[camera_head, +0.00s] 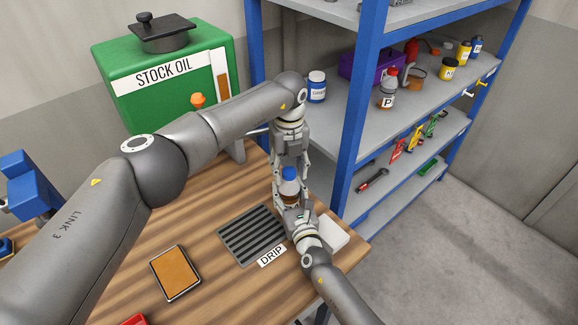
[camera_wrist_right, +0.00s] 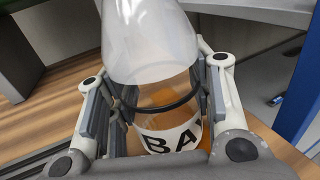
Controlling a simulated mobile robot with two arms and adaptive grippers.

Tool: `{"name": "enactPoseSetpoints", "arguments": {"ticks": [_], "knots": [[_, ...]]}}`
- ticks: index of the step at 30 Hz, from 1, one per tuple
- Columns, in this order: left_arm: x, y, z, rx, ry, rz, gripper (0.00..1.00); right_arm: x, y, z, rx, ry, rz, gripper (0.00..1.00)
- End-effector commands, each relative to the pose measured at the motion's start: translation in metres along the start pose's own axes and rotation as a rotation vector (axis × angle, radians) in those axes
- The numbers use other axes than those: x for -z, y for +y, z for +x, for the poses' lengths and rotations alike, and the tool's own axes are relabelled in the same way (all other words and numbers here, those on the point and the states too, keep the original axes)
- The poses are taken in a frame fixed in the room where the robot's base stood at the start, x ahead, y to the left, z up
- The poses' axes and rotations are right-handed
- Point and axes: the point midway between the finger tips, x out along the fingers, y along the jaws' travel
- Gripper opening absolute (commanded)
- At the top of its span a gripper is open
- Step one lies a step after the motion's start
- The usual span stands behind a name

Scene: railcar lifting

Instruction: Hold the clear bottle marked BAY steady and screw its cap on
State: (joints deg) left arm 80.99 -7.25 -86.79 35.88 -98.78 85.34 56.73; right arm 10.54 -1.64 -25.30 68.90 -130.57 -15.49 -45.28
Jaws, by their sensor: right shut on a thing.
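The clear bottle marked BAY (camera_wrist_right: 155,55) has amber liquid low inside and a white label of which "BA" shows in the right wrist view. In the head view the bottle (camera_head: 288,189) stands upright with a blue cap (camera_head: 289,174) at its top. My right gripper (camera_head: 289,208) is shut on the lower part of the bottle, one finger on each side. My left gripper (camera_head: 290,175) points down from above, its fingers on either side of the cap. Whether they touch the cap, and whether the cap is threaded on, I cannot tell. The bottle's base is hidden.
A dark slatted drip grate (camera_head: 250,236) lies left of the bottle. A framed tan pad (camera_head: 175,273) lies nearer on the wooden table. A white block (camera_head: 332,233) is by my right gripper. The green STOCK OIL tank (camera_head: 165,75) and blue shelving (camera_head: 352,130) stand behind.

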Motion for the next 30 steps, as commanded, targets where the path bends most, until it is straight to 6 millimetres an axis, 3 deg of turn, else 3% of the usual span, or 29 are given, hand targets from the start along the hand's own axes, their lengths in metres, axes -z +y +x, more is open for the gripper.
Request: {"name": "enactPoseSetpoints", "arguments": {"ticks": [1,10,17,30], "knots": [[0.0,-0.0001,-0.0002,0.0,0.0,0.0,0.38,0.0001,-0.0001,-0.0001,0.0,0.0,0.0,0.0],[0.0,-0.0002,-0.0005,0.001,0.0,0.0,0.01,0.0002,0.0,-0.0001,0.0,0.0,0.0,0.0],[-0.0001,-0.0002,-0.0005,0.0,-0.001,0.151,0.01,0.0002,0.0001,-0.0001,0.0,0.0,0.0,0.0],[-0.0001,0.0,0.0,0.0,-0.001,0.963,0.01,0.0002,0.0003,-0.0001,-0.001,0.0,0.0,0.0]]}}
